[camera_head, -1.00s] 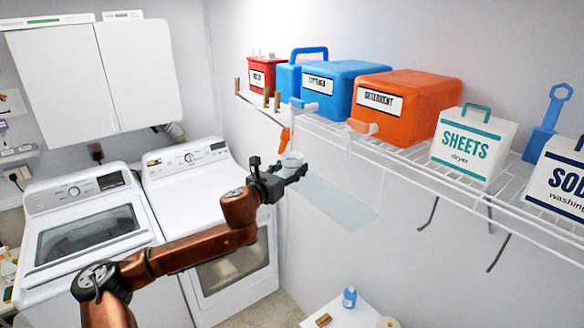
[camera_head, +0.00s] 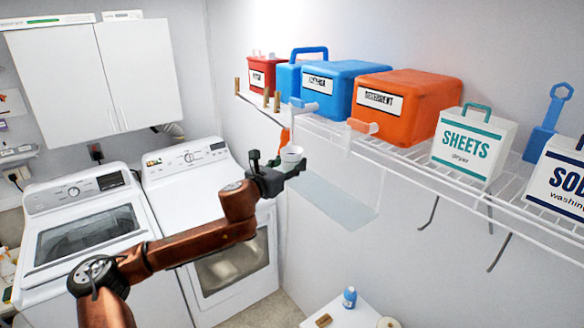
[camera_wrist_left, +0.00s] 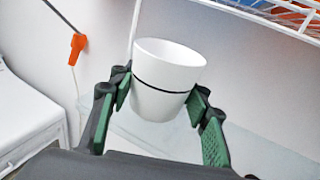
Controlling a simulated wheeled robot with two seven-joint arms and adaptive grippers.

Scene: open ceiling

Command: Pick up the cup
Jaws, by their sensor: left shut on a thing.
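A white cup (camera_head: 291,154) with a thin dark band is held at the end of my left arm, in front of the back wall and below the wire shelf. It also shows large in the left wrist view (camera_wrist_left: 168,75), a little tilted, with its rim up. My left gripper (camera_head: 279,167) is shut on the cup. In the left wrist view its green-padded fingers (camera_wrist_left: 160,98) press on both sides of the cup. My right gripper is not seen in these views.
A wire shelf (camera_head: 405,155) above holds several boxes, including an orange detergent box (camera_head: 420,105). White washing machines (camera_head: 90,220) stand at the left. A white table (camera_head: 350,312) with a blue bottle (camera_head: 349,297) is at the bottom. An orange item (camera_wrist_left: 77,46) hangs near the cup.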

